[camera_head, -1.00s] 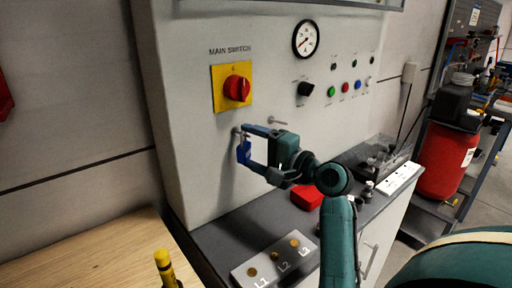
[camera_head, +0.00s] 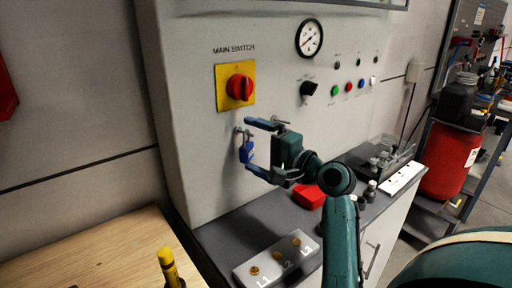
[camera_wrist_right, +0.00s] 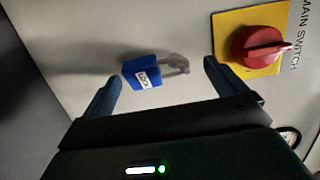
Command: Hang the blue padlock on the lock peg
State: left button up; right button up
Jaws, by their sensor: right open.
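The blue padlock (camera_head: 246,151) hangs by its shackle at the grey panel, below and a little right of the main switch's lower left corner. The lock peg (camera_head: 240,131) shows as a small metal stub at the shackle, partly covered by it. In the right wrist view the padlock (camera_wrist_right: 142,72) has a white label, and its grey shackle reaches toward the red switch. My right gripper (camera_head: 249,144) is open, one finger above and one below the padlock. In the wrist view the gripper (camera_wrist_right: 163,71) shows a gap on both sides of it. My left gripper is not in view.
The red main switch (camera_head: 240,87) on its yellow plate sits just above. A gauge (camera_head: 309,39) and buttons are to the right. Below are a grey ledge with a terminal block (camera_head: 277,262) and a red object (camera_head: 309,197). A wooden table (camera_head: 95,258) stands at the lower left.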

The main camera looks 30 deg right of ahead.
jog(key=shift+s+d+f, duration=0.1)
jog(key=shift+s+d, duration=0.05)
jog(key=shift+s, duration=0.3)
pick_arm(q)
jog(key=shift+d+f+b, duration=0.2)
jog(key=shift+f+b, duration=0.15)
jog(key=shift+b, duration=0.6)
pick_arm(e)
jog(key=v, duration=1.2)
jog(key=shift+s, duration=0.15)
